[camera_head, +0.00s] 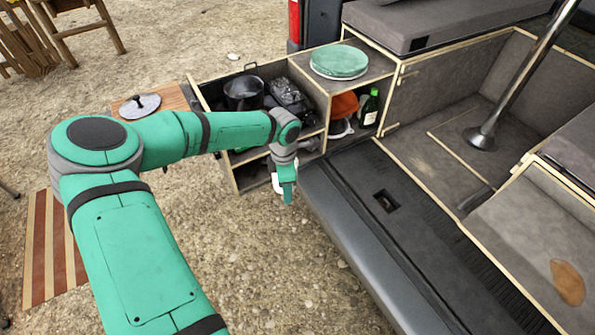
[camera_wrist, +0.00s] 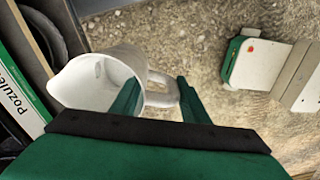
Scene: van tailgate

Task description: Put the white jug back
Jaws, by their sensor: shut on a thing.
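The white jug (camera_wrist: 92,82) shows in the wrist view, its open mouth facing the camera and its handle toward the right. My gripper (camera_wrist: 157,92) is shut on the jug's handle, with one green finger on each side of it. In the head view my gripper (camera_head: 286,192) points down beside the open kitchen drawer unit (camera_head: 234,172), above the gravel and just left of the bumper. Only small white bits show around the gripper there, so most of the jug is hidden.
A green-and-white box (camera_wrist: 22,88) lies left of the jug, close to it. The tailgate floor is mostly bare.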

